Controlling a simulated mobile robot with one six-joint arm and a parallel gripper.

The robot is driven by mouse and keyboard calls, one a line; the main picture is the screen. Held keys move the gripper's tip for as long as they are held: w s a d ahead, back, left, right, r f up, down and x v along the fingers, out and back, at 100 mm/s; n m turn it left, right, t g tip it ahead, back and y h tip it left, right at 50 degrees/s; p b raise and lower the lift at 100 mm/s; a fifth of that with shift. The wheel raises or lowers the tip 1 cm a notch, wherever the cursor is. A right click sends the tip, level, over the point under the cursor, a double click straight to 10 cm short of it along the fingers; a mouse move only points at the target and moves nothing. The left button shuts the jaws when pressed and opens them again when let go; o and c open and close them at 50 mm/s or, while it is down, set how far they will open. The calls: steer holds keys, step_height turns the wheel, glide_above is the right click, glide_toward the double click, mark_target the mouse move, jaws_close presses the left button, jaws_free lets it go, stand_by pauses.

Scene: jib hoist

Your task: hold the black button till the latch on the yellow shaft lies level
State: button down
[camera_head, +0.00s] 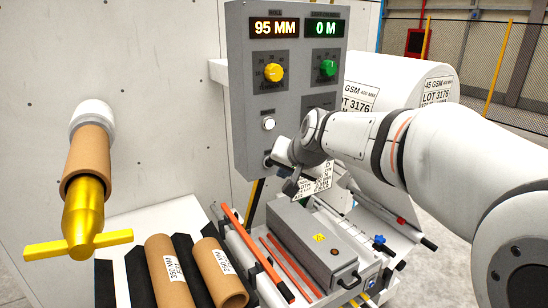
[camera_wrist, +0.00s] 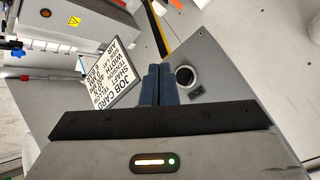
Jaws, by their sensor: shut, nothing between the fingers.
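The yellow shaft (camera_head: 84,210) sticks out of the wall at the left of the head view, with a brown cardboard core around it. Its yellow latch (camera_head: 112,238) lies crosswise at the shaft's end, close to level in the picture, its right end slightly higher. The black button (camera_wrist: 186,76), with a pale ring, is on the grey control box in the wrist view. My gripper (camera_wrist: 158,70) is shut and empty, its tips just left of the button in that view. I cannot tell whether they touch the box. In the head view my gripper (camera_head: 270,161) is at the box's lower edge.
The control box (camera_head: 243,90) has displays reading 95 MM and 0 M, a yellow knob (camera_head: 273,72), a green knob (camera_head: 328,68) and a white button (camera_head: 268,124). A job card (camera_wrist: 112,75) hangs close left of my fingers. Cardboard cores (camera_head: 168,270) lie below.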

steer(key=shift+w+a, duration=0.7)
steer(key=shift+w, duration=0.35)
stand_by(1.4)
steer(key=shift+w+a, duration=0.25)
steer(key=shift+w, duration=0.1)
